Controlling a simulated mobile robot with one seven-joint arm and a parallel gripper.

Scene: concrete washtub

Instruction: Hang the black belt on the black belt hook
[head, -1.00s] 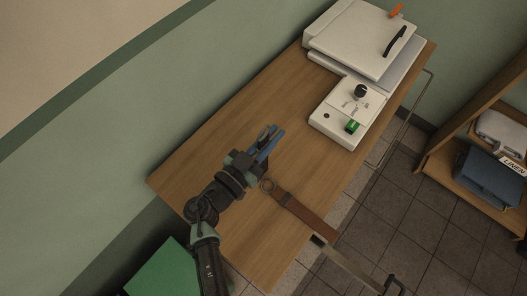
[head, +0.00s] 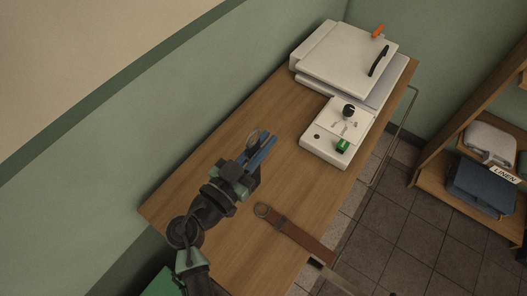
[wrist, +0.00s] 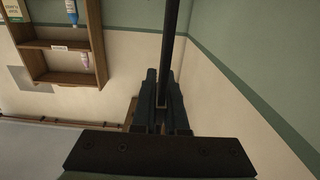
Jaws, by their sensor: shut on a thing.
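My gripper (head: 263,153) is above the wooden table, left of the white press, with its blue-lit fingers pointing toward the upper right. In the wrist view the fingers (wrist: 163,100) are closed on a narrow black strip, the black belt (wrist: 172,40), which runs up out of the picture. Most of the belt is hidden or out of view. I cannot make out the black belt hook in either view.
A brown strap with a ring (head: 300,236) lies across the front edge of the table (head: 200,180). The white press (head: 340,60) and its control box (head: 335,135) stand at the far end. A linen shelf (head: 450,165) is at right. The wrist view shows a wall shelf (wrist: 62,45).

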